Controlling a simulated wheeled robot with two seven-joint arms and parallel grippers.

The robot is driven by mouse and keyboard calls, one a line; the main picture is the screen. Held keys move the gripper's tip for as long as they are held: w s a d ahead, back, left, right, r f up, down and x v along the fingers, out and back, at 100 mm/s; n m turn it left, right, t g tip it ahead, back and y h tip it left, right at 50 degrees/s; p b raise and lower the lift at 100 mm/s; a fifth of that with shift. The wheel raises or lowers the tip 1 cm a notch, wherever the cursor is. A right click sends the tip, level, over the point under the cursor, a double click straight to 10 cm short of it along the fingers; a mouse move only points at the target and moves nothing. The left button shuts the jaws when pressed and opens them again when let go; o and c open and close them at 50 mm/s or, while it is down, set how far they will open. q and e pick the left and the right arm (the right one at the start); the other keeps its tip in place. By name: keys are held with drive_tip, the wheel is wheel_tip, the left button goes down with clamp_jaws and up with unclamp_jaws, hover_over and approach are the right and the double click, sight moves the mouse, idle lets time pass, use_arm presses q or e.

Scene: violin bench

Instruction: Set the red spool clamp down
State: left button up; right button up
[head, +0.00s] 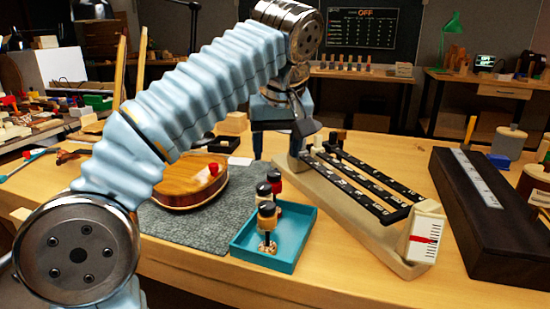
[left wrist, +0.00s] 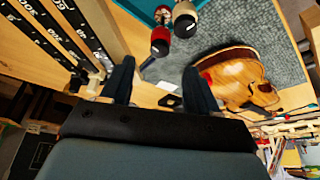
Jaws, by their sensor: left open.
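The red spool clamp (head: 275,182), with a dark cap, stands at the far edge of the teal tray (head: 311,232). I cannot tell whether its base is inside the tray. It also shows in the left wrist view (left wrist: 160,42), ahead of the fingers and apart from them. A cream clamp (head: 264,203) and another dark-capped clamp (head: 267,222) stand beside and in front of it. My left gripper (head: 279,140) is open and empty, behind the clamps; its fingers show in the left wrist view (left wrist: 159,85). My right gripper is not in view.
A violin body (head: 180,186) with a small red piece on its edge lies on a grey mat (head: 185,225). Right of the tray is a sloped rack (head: 345,205) with black numbered strips. A long dark box (head: 480,220) stands farther right.

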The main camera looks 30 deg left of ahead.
use_arm(q)
drive_tip(key=v, duration=0.3)
drive_tip(key=shift+p, duration=0.35)
